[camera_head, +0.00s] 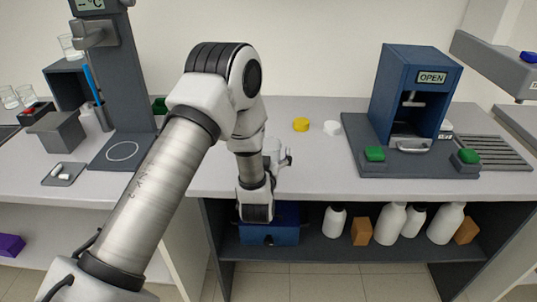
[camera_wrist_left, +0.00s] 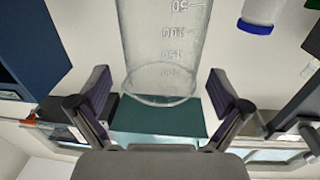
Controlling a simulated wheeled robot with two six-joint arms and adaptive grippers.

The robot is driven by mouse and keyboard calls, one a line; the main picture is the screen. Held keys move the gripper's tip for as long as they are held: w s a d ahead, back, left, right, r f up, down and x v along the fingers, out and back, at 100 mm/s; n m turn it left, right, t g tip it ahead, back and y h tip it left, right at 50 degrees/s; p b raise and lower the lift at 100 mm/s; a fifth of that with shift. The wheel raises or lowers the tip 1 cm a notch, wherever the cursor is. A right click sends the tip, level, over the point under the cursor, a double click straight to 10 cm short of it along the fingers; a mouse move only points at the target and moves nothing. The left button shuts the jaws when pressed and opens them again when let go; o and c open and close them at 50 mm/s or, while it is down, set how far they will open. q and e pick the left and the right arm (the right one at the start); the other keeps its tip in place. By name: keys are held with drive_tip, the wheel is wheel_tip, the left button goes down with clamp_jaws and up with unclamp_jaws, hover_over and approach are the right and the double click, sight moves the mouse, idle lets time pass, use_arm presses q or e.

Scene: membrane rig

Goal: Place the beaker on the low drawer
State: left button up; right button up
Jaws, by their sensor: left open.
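The clear beaker (camera_wrist_left: 165,45) with printed graduations is at the top centre of the left wrist view. My left gripper (camera_wrist_left: 160,100) is open, with one dark finger on each side of the beaker's near end and gaps between. A teal box-like surface (camera_wrist_left: 160,118) shows just below the beaker in that picture; I cannot tell whether they touch. In the head view my left gripper (camera_head: 284,160) is small, partly behind my wrist, near the bench's front edge. I cannot make out this beaker there. A blue drawer box (camera_head: 286,222) sits on the low shelf, partly hidden by my wrist.
White bottles (camera_head: 390,224) and brown blocks (camera_head: 361,232) stand right of the drawer box. Above, the bench holds a yellow cap (camera_head: 301,124), a white cap (camera_head: 332,128) and a blue press (camera_head: 412,90). Other glassware (camera_head: 10,97) is at far left.

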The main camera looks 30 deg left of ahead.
use_arm(q)
drive_tip(key=shift+w+a, duration=0.35)
drive_tip(key=shift+w, duration=0.25)
drive_tip(key=shift+s, duration=0.1)
drive_tip(key=shift+c, duration=1.3)
drive_tip(key=c, duration=1.1)
drive_tip(key=shift+r, duration=0.1)
